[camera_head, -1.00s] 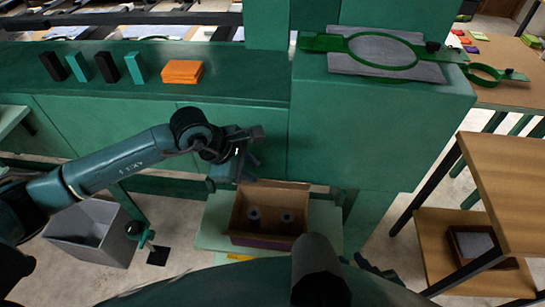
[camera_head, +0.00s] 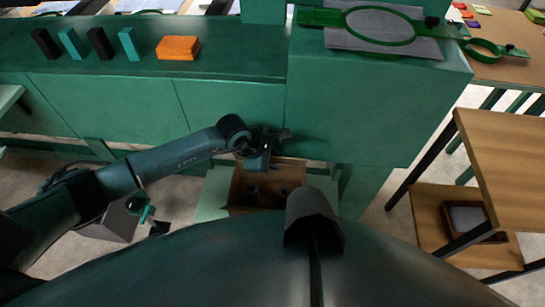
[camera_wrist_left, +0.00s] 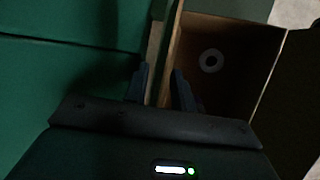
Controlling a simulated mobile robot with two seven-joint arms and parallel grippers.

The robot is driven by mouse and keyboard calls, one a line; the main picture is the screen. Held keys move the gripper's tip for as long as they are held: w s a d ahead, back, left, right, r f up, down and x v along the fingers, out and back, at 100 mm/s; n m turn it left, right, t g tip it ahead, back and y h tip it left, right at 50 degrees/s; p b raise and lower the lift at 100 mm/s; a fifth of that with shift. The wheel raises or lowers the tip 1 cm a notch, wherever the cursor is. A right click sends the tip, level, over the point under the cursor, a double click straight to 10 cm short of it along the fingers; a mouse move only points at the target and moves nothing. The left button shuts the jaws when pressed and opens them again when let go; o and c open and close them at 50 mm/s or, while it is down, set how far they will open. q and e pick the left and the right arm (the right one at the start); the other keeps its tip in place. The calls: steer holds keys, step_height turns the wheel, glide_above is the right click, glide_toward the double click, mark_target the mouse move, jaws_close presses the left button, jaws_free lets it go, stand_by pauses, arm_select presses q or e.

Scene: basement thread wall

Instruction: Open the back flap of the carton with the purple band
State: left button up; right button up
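The carton (camera_head: 236,192) is a brown open box low in front of the green bench, with dark spools inside. No purple band shows on it now; my body hides its lower front. My left gripper (camera_head: 262,163) is at the carton's back edge. In the left wrist view, my left gripper (camera_wrist_left: 160,88) has its two fingers apart, one on each side of a thin upright tan panel edge (camera_wrist_left: 172,55) of the carton. I cannot tell if they touch it. A pale-ringed spool (camera_wrist_left: 210,61) lies inside the carton. My right gripper is out of view.
The green bench front (camera_head: 235,115) stands close behind the carton. Black and teal blocks (camera_head: 100,43) and an orange stack (camera_head: 178,48) sit on its ledge. A grey bin (camera_head: 112,222) is on the floor at left. A wooden table (camera_head: 505,150) stands at right.

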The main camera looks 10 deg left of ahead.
arm_select(q)
steer(key=shift+f, duration=0.2)
jaws_close()
stand_by(0.3)
steer(key=shift+w+f+g+b, duration=0.1)
steer(key=shift+w+g+b, duration=0.2)
steer(key=shift+b, duration=0.25)
steer(key=shift+w+g, duration=0.1)
steer(key=shift+g, duration=0.2)
jaws_free()
steer(key=shift+r, duration=0.2)
